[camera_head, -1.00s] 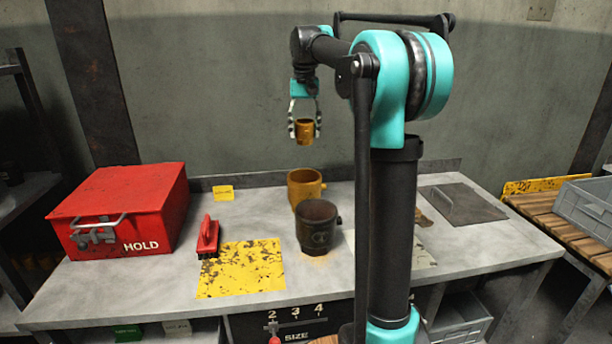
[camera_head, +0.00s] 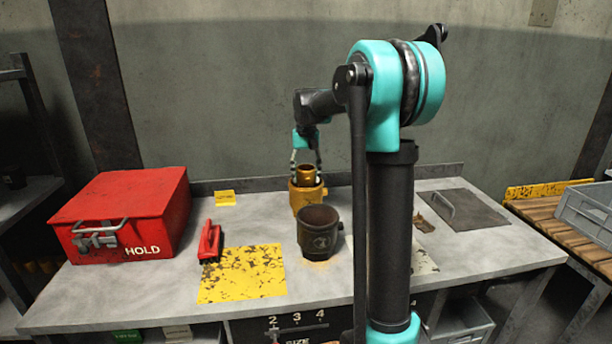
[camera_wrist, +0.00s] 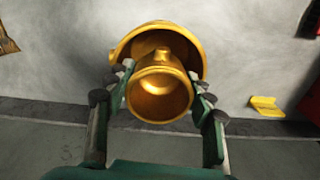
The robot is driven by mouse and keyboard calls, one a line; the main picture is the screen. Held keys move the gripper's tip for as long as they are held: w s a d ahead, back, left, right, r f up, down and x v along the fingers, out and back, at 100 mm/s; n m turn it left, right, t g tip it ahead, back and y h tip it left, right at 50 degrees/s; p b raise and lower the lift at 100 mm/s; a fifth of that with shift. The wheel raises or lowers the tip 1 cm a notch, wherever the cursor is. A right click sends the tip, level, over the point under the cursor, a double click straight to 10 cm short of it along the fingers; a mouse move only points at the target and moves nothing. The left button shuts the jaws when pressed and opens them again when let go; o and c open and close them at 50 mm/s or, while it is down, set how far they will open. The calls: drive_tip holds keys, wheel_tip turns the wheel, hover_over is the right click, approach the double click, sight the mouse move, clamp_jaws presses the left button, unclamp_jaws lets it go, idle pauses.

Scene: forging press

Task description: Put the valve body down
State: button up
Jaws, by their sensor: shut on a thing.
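The valve body, a small brass-coloured hollow piece (camera_head: 306,174), is between the fingers of my gripper (camera_head: 306,168). In the wrist view the fingers (camera_wrist: 158,100) press on both sides of the valve body (camera_wrist: 160,92), and its open end faces the camera.
A dark cup (camera_head: 319,231) stands just in front of the brass cup. A red HOLD box (camera_head: 125,215), a red brush (camera_head: 209,241) and a worn yellow mat (camera_head: 243,274) lie to the left. A flat plate with a handle (camera_head: 465,209) lies right. The grey bench (camera_head: 120,290) is clear at front left.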

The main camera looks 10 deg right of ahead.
drive_tip(key=shift+f, duration=0.55)
drive_tip(key=o, duration=1.5)
drive_tip(key=shift+o, duration=0.2)
drive_tip(key=shift+r, duration=0.1)
wheel_tip(320, 180, up, 13)
